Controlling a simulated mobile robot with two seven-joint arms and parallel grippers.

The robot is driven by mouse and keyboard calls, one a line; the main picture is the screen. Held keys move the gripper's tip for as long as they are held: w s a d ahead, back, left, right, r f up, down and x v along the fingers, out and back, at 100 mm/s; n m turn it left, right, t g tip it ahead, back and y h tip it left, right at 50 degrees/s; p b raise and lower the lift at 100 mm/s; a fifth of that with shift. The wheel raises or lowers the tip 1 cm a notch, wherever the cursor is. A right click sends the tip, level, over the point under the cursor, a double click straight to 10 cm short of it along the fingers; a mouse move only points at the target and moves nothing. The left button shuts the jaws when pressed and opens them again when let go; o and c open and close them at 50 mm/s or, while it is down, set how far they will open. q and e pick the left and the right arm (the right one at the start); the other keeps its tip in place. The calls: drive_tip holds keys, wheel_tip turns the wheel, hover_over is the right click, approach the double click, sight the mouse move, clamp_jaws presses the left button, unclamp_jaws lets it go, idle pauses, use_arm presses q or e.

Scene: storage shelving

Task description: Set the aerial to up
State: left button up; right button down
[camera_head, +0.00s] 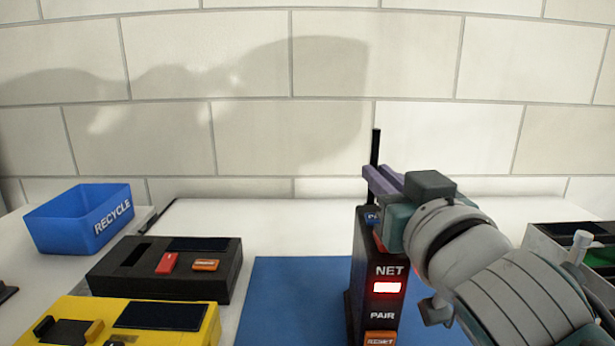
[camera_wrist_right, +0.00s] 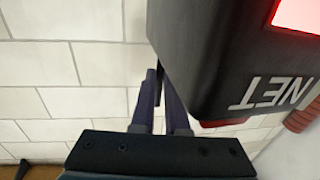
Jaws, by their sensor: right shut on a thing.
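A black upright device (camera_head: 367,265) stands on a blue mat (camera_head: 290,300), with NET and PAIR labels, a lit red window and an orange button. Its thin black aerial (camera_head: 376,148) points straight up behind its top. My right gripper (camera_head: 380,178) comes in from the right, its purple fingers shut on the aerial just above the device. In the right wrist view the fingers (camera_wrist_right: 163,92) close around the dark aerial, beside the device body (camera_wrist_right: 205,55); most of the aerial is hidden there. My left gripper is not in view.
A blue RECYCLE bin (camera_head: 80,220) stands at the left. A black box (camera_head: 130,285) with red and orange buttons and a yellow device (camera_head: 206,325) sit at front left. A grey bin (camera_head: 543,246) is at the right. A tiled wall (camera_head: 250,140) closes the back.

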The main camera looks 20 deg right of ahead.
drive_tip(key=shift+f, duration=0.2)
drive_tip(key=c, duration=1.1)
unclamp_jaws()
drive_tip(key=shift+s, duration=0.15)
drive_tip(key=shift+c, duration=0.2)
drive_tip(key=shift+o, duration=1.1)
drive_tip(key=shift+r, duration=0.1)
drive_tip(key=s+a, duration=0.1)
drive_tip(key=s, duration=0.8)
drive_tip(key=shift+s+a+p, duration=0.15)
drive_tip(key=shift+s+p, duration=0.25)
